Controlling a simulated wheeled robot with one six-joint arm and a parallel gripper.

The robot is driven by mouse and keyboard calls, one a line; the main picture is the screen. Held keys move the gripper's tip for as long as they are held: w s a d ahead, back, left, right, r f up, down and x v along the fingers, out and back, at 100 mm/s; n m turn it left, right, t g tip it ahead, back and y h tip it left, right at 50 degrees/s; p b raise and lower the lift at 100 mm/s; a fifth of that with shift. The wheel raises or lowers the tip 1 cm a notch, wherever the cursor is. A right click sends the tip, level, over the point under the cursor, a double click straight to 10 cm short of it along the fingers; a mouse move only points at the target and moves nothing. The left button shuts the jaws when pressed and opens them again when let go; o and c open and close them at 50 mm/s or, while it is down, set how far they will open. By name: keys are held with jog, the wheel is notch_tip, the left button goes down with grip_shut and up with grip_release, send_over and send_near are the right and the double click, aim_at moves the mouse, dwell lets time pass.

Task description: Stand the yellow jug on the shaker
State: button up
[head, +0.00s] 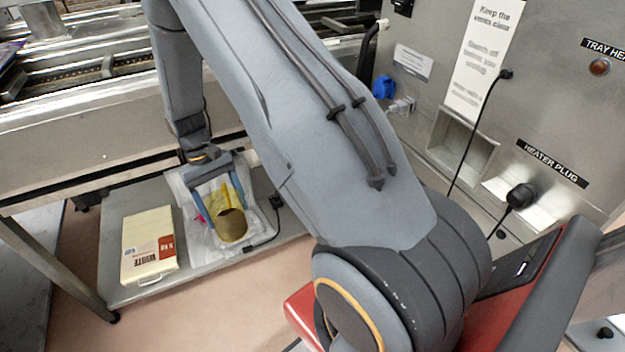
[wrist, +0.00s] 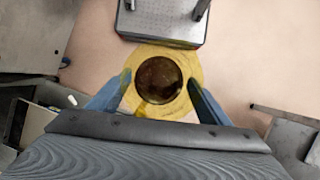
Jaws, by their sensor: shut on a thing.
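The yellow jug (head: 232,236) is between the two blue fingers of my gripper (head: 222,200) in the head view. My gripper is shut on it. In the wrist view the jug (wrist: 190,62) shows from above, with its round dark opening facing the camera and a finger on each side. A grey device with a perforated top plate (wrist: 163,18), which looks like the shaker, is at the top edge of the wrist view, just beyond the jug. It is cut off there, and I cannot make it out in the head view.
A low metal shelf (head: 118,290) carries a cream box marked WHITE (head: 150,246) and clear plastic wrapping (head: 200,240) behind the jug. A steel panel (head: 440,60) with a heater plug (head: 520,196) and cables stands right.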

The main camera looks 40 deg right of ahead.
jog(key=w+d+f+m+y+b, duration=0.15)
jog(key=w+f+b, duration=0.25)
jog(key=f+b, duration=0.9)
jog(key=w+d+f+m+b, duration=0.2)
jog(key=w+f+b, duration=0.1)
jog(key=f+b, duration=0.95)
jog(key=w+d+f+m+y+b, duration=0.15)
jog(key=w+f+b, duration=0.25)
jog(key=f+b, duration=0.9)
jog(key=w+d+m+t+y+b, duration=0.1)
jog(key=w+d+m+t, duration=0.2)
jog(key=d+m, duration=0.7)
jog(key=w+d+m+t+b, duration=0.1)
jog(key=w+d+m+t, duration=0.25)
jog(key=d+m, duration=0.7)
jog(key=s+d+r+m+t+h, duration=0.1)
jog(key=s+d+r+m+h, duration=0.15)
jog(key=d+m, duration=0.6)
jog(key=s+d+r+m+t+h, duration=0.2)
jog(key=s+d+m, duration=0.15)
jog(key=d, duration=1.05)
jog(key=w+d+f+b, duration=0.1)
jog(key=w+f+b, duration=0.1)
jog(key=w+b, duration=0.3)
jog(key=w+d+f+b, duration=0.1)
jog(key=w+b, duration=0.4)
jog(key=w, duration=0.8)
jog(key=shift+w+d+f, duration=0.2)
jog(key=shift+d+f, duration=0.15)
jog(key=shift+d, duration=0.45)
